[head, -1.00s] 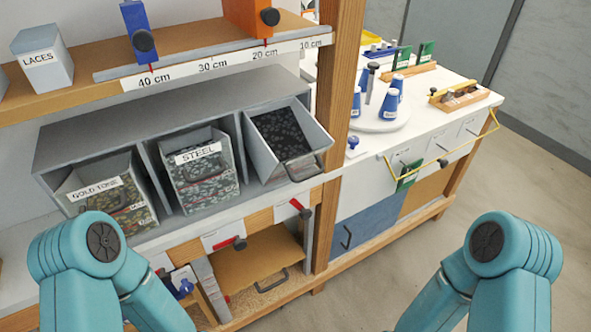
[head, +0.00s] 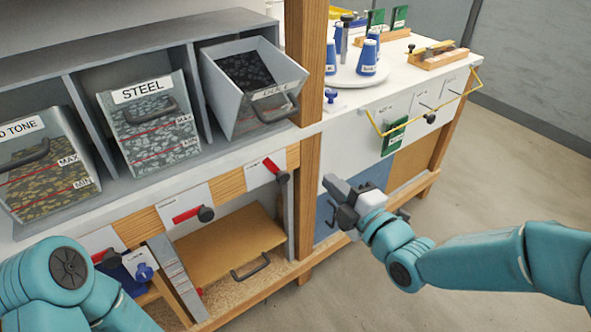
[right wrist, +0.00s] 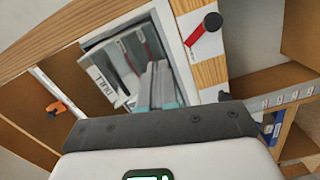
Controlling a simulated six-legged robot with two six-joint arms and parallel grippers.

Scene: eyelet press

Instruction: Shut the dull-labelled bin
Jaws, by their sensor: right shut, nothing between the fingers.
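The dull-labelled bin (head: 240,108) is the rightmost of the grey bins in the head view. It is tilted out of its slot, its open top showing dark pieces; its handle (head: 274,108) partly covers the label. The steel bin (head: 150,125) and the gold-tone bin (head: 45,180) stand to its left. My right gripper (head: 330,183) is shut and empty, below and right of the dull bin, apart from it, in front of the blue panel. Its shut fingers (right wrist: 156,78) also show in the right wrist view. My left gripper is outside the head view; only its arm shows.
A wooden post (head: 306,65) stands just right of the dull bin. Red-handled levers (head: 275,168) sit on the ledge front below. A yellow rail (head: 425,128) juts from the white counter at right. The floor at right is open.

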